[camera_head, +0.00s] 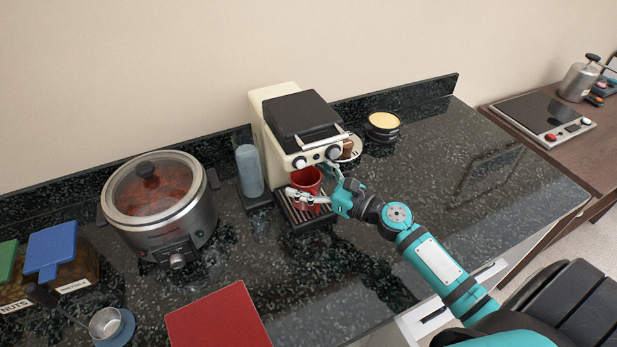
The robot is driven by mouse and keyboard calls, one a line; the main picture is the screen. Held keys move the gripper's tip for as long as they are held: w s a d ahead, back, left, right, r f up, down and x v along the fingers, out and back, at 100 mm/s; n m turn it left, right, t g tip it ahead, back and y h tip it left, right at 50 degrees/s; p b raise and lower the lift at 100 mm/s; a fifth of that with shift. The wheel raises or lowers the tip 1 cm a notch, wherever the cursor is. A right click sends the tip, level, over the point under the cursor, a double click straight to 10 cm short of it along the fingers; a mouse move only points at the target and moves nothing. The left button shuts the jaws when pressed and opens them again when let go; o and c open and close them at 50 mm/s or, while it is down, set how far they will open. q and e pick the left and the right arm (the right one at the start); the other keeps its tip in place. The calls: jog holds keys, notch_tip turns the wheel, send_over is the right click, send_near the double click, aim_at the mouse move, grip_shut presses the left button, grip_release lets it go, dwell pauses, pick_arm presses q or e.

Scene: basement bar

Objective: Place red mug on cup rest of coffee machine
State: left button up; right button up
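The red mug (306,179) is under the head of the cream and black coffee machine (268,135). It looks upright and over the slatted cup rest (304,217), and it seems to stand on it. My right gripper (312,180) reaches in from the right. Its two fingers are spread wide, one across the lower front of the mug and one by its right side. I cannot tell whether either finger touches the mug. The mug's underside is partly hidden by the front finger. My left gripper is not in view.
A slow cooker (160,205) stands left of the machine, with a grey-blue bottle-like container (249,171) between them. A small plate (352,149) and a dark bowl (382,126) sit to the right. A red board (218,318) lies in front. The right counter is clear.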

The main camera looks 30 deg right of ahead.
jog(key=shift+r, duration=0.25)
jog(key=shift+s+d+f, duration=0.1)
jog(key=shift+s+f, duration=0.1)
jog(key=shift+s, duration=0.05)
jog(key=b+v, duration=0.3)
jog(key=v, duration=0.8)
jog(key=shift+s, duration=0.25)
jog(key=shift+d+r, duration=0.1)
jog(key=shift+r, duration=0.05)
